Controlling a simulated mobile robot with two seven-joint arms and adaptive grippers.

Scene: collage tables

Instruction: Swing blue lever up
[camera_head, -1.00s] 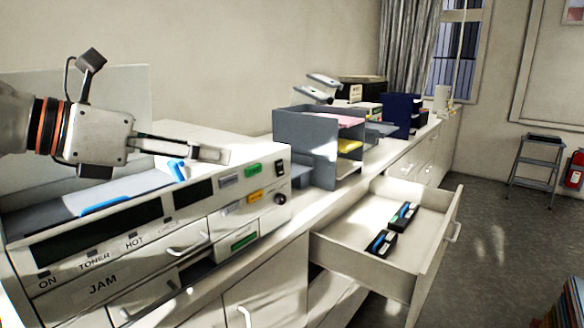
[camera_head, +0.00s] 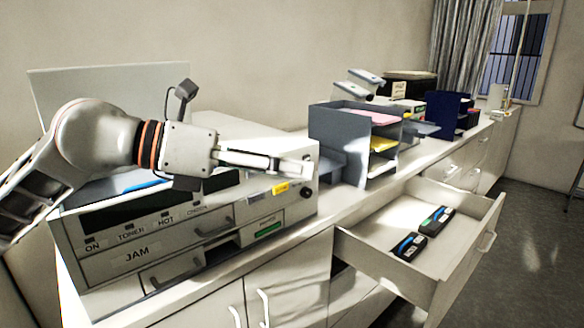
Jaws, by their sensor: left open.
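The white office machine (camera_head: 200,252) has its lid (camera_head: 75,100) raised, with an open bay under it. A blue strip (camera_head: 148,185) shows in the bay, partly behind my left arm; I cannot tell whether it is the blue lever. The other, upright blue piece is hidden behind my left gripper. My left gripper (camera_head: 300,165) is open and holds nothing. It points right, in front of the upper right of the machine, and covers part of its panel. I cannot tell if it touches the machine. My right gripper is out of view.
A grey paper organizer (camera_head: 335,142) stands right of the machine on the counter. Below it, an open drawer (camera_head: 385,262) juts out, holding two dark cartridges (camera_head: 409,247). A dark blue file holder (camera_head: 447,112) stands farther back. The floor on the right is open.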

